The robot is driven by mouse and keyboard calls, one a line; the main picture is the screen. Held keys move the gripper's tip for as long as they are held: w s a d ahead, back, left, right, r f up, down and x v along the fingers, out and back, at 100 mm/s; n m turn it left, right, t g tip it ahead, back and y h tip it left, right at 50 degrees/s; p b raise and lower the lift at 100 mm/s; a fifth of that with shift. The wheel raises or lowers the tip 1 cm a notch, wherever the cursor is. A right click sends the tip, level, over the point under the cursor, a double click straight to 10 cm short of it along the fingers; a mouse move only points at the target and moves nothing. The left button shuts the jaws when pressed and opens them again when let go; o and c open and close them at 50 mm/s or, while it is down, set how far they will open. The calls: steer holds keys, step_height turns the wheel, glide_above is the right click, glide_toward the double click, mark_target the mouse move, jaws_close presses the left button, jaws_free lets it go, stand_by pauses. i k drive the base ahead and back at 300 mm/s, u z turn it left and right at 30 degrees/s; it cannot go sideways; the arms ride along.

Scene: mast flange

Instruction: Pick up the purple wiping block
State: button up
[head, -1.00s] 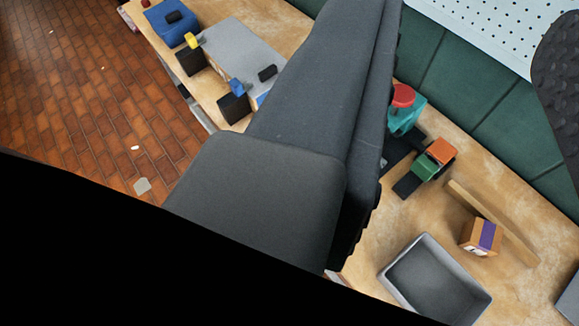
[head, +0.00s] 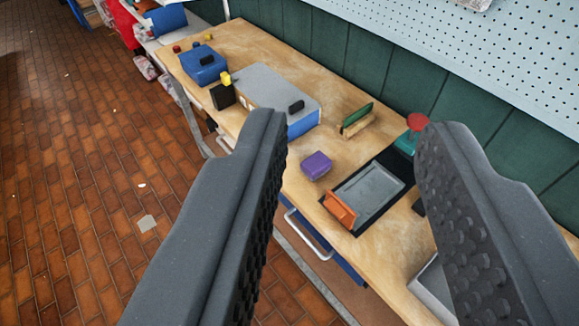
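The purple wiping block (head: 317,165) is a small rounded purple block. It lies on the wooden workbench (head: 345,154), between the blue and grey box and the dark tray-like mat. My gripper (head: 345,145) is wide open, with one grey finger at the left and one at the right. The block appears between the two fingers, beyond them and nearer the left one. Nothing is held. The fingers are far from the block and do not touch it.
A blue box with a grey top (head: 270,92) stands left of the block. A dark mat with a grey plate (head: 370,192) and an orange block (head: 340,209) lies to its right. A green and tan piece (head: 356,119) stands behind. A pegboard wall (head: 450,60) rises at the back.

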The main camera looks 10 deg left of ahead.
mark_target(317, 164)
steer(key=z, duration=0.1)
steer(key=i, duration=0.55)
steer(key=u, duration=0.1)
